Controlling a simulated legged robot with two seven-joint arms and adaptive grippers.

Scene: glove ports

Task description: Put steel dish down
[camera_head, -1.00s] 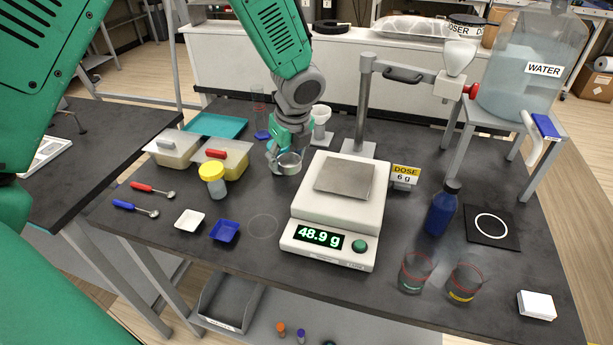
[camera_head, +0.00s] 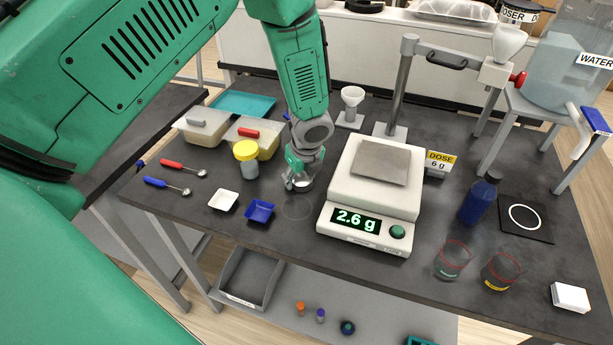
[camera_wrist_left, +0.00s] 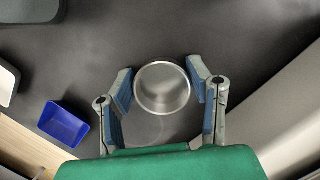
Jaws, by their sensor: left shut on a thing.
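The steel dish (camera_wrist_left: 162,88) is a small round metal cup. In the left wrist view it sits between the two blue-padded fingers of my left gripper (camera_wrist_left: 163,90), which is shut on it. In the head view the dish (camera_head: 303,185) shows under my left gripper (camera_head: 299,182), just left of the scale (camera_head: 376,198) and near a faint ring (camera_head: 297,207) on the black table. I cannot tell whether the dish touches the table. The scale's plate (camera_head: 381,161) is bare and its display reads 2.6 g. My right gripper is not in view.
A blue bottle (camera_head: 479,198) and two beakers (camera_head: 453,260) stand right of the scale. The table front around the ring is clear.

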